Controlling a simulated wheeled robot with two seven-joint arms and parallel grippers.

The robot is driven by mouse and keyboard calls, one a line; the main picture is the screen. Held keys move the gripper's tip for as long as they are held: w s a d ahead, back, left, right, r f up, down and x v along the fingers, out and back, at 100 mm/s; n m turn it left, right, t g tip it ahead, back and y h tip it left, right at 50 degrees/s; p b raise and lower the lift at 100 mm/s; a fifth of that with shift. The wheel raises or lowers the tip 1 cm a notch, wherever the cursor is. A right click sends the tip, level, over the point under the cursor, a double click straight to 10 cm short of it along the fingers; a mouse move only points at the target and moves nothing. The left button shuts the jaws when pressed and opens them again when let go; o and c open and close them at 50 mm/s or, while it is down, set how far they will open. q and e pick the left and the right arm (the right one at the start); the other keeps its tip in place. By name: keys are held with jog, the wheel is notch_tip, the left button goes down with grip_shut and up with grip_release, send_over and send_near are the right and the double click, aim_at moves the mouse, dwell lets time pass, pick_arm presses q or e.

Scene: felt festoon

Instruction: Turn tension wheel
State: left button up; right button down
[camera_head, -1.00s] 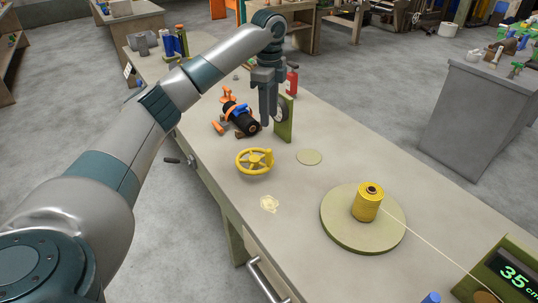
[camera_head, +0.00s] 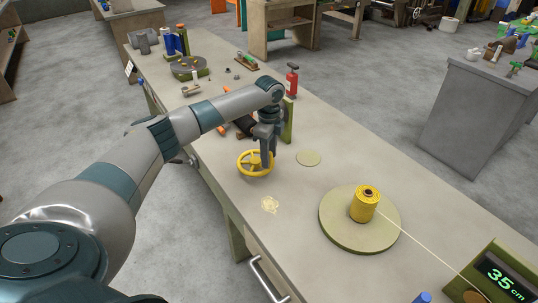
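The yellow spoked tension wheel (camera_head: 243,171) lies near the front edge of the workbench (camera_head: 300,205). My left gripper (camera_head: 268,160) is above the right side of the wheel, pointing down, and covers part of its rim and spokes. Whether its fingers touch the wheel, and how far apart they are, I cannot tell. A yellow thread spool (camera_head: 364,204) stands upright on a round olive disc (camera_head: 345,236), with a pale thread running right toward a display reading 35 cm (camera_head: 500,278). My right gripper is not in view.
Behind my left gripper stand an olive upright plate (camera_head: 288,122) and a red extinguisher-like bottle (camera_head: 292,80). Dark and orange items are partly hidden behind my arm. The bench between wheel and spool is mostly clear.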

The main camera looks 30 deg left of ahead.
pick_arm(q)
jog(key=shift+f, duration=0.65)
jog(key=shift+c, duration=0.2)
grip_shut()
